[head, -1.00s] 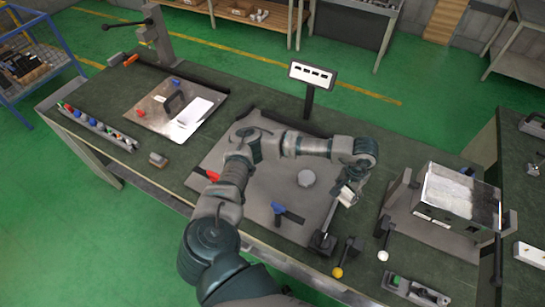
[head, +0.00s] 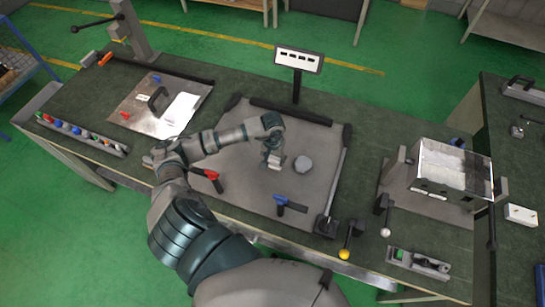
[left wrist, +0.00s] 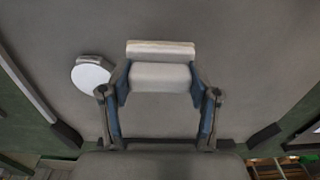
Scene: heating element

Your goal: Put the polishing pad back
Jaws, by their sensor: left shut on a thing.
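My left gripper (head: 272,157) is over the large grey plate (head: 245,205) on the green workbench. In the left wrist view my left gripper (left wrist: 160,84) is shut on a pale block, which looks like the polishing pad (left wrist: 160,76). The pad also shows in the head view (head: 275,162), partly hidden by the gripper. It is over the plate; whether it touches the surface I cannot tell. A round light-grey disc (head: 302,165) lies on the plate just right of the gripper, apart from it. It also shows in the left wrist view (left wrist: 91,74). My right gripper is out of view.
A red-handled clamp (head: 208,177) and a blue-handled clamp (head: 288,205) sit on the plate's near side. A small sign (head: 299,60) stands behind it. A metal box (head: 452,171) is at right, a metal sheet (head: 145,120) at left.

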